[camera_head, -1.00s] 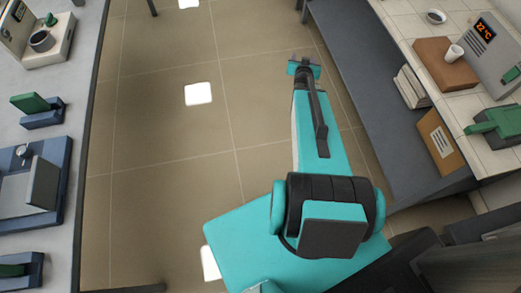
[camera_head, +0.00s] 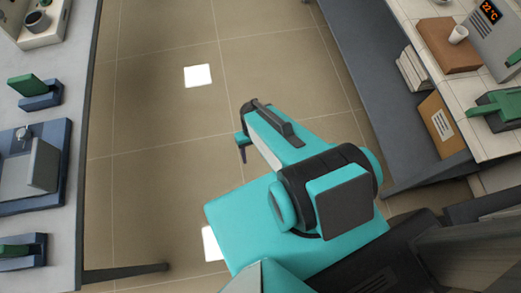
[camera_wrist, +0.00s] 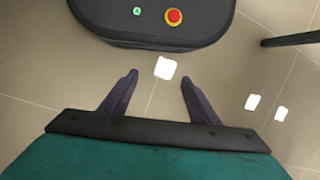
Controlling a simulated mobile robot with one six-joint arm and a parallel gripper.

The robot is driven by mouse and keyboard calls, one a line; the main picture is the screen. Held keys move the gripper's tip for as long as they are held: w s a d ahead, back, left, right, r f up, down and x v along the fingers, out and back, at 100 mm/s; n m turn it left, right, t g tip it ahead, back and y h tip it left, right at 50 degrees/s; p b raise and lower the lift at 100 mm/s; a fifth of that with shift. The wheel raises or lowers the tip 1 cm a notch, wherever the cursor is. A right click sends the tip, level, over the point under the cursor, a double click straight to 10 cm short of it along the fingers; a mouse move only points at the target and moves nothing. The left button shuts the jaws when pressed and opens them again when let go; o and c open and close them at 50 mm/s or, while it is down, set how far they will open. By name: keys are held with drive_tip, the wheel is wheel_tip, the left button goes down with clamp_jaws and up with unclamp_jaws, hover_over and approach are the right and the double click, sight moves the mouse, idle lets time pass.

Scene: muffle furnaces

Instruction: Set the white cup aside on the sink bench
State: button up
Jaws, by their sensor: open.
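A small white cup (camera_head: 458,34) stands upright on a brown block on the tiled right-hand bench (camera_head: 487,150), in the head view. My gripper (camera_head: 242,150) is over the open floor between the two benches, well left of the cup. In the wrist view its two dark fingers (camera_wrist: 158,80) are apart with nothing between them. The cup is not in the wrist view. I cannot tell from these frames which bench is the sink bench.
The brown block (camera_head: 442,52) is beside a grey unit with an orange "22 °C" display (camera_head: 490,12). A green-handled device (camera_head: 497,108) stands nearer. The left grey bench (camera_head: 75,75) holds blue and green equipment (camera_head: 35,170) and a dark cup (camera_head: 36,20). The tiled floor (camera_head: 150,130) between is clear.

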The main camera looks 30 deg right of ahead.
drive_tip(key=s+g+h, duration=0.1)
drive_tip(key=s+g, duration=0.1)
drive_tip(key=s, duration=0.5)
drive_tip(key=shift+r+g, duration=0.3)
drive_tip(key=shift+r, duration=0.1)
drive_tip(key=shift+o, duration=0.3)
drive_tip(key=shift+w+n, duration=0.1)
drive_tip(key=shift+n, duration=0.3)
